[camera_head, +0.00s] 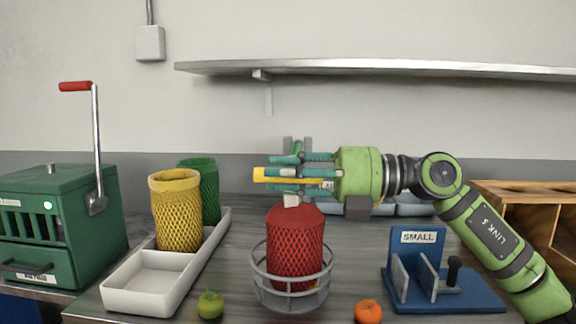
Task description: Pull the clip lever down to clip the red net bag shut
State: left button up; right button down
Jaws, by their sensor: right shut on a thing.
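A red net bag (295,245) stands upright in a grey wire ring holder (264,292) at the front middle. A small pale piece (291,200) sits at its top. My right gripper (285,174) comes in from the right, level, just above the bag. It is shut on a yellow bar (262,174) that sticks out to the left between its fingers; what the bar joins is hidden. A grey upright part shows behind the gripper. A green machine (72,235) at the far left carries an upright lever (97,140) with a red handle (75,86). My left gripper is not in view.
A white tray (135,285) holds a yellow net bag (175,215) and a green net bag (206,180). A green apple (210,304) and an orange fruit (368,311) lie at the front. A blue stand marked SMALL (419,255) is right. A metal shelf (400,68) runs above.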

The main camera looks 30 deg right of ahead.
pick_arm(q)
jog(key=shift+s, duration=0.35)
pick_arm(e)
jog(key=shift+a+f, duration=0.25)
jog(key=shift+f, duration=0.4)
jog(key=c, duration=1.1)
grip_release()
jog(key=shift+c, duration=0.2)
jog(key=shift+o, duration=0.2)
jog(key=shift+s, duration=0.2)
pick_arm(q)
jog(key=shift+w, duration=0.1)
pick_arm(e)
jog(key=shift+w+d, duration=0.1)
jog(key=shift+d, duration=0.05)
jog(key=shift+s+d, duration=0.25)
jog(key=shift+d, duration=0.25)
jog(key=v, duration=1.1)
jog(key=shift+s+a+r, duration=0.15)
jog(key=shift+r, duration=0.15)
